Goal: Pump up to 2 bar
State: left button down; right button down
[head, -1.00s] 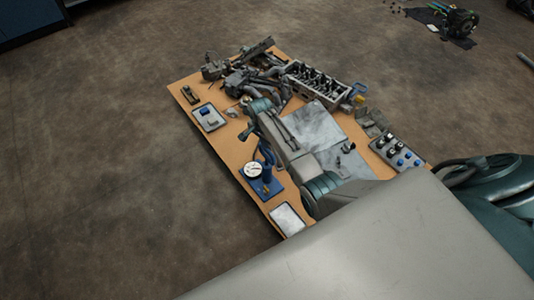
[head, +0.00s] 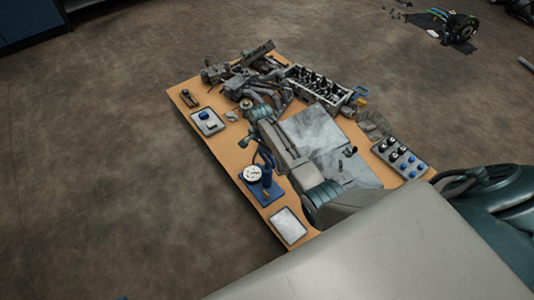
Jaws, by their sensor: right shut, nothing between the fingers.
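A blue hand pump with a round white gauge (head: 253,174) stands on a small blue base plate (head: 272,196) near the left edge of the tan workbench. The gauge reading is too small to make out. My right arm reaches in from the lower right over the bench. My right gripper (head: 246,142) is shut and empty, just above the pump in the picture, close to its upper end. Whether it touches the pump I cannot tell. My left gripper is out of view.
A white tray (head: 288,226) lies below the pump. A small tray with a blue item (head: 208,122) lies up and left. Engine parts and a cylinder block (head: 318,86) fill the far end. A tray of black and blue caps (head: 401,158) is at right. Open floor surrounds the bench.

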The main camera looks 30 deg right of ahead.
aim_at(266, 162)
notch_tip(266, 162, down, 5)
jog(key=b, duration=0.2)
jog(key=shift+s+r+b, duration=0.1)
jog(key=shift+r+b, duration=0.05)
jog(key=shift+b, duration=0.2)
jog(key=shift+a+r+p, duration=0.15)
jog(key=shift+r+p, duration=0.25)
jog(key=shift+p, duration=0.05)
jog(key=a+p, duration=0.1)
jog(key=p, duration=0.1)
jog(key=s+a+p, duration=0.1)
jog(key=shift+a+r, duration=0.3)
jog(key=shift+r, duration=0.05)
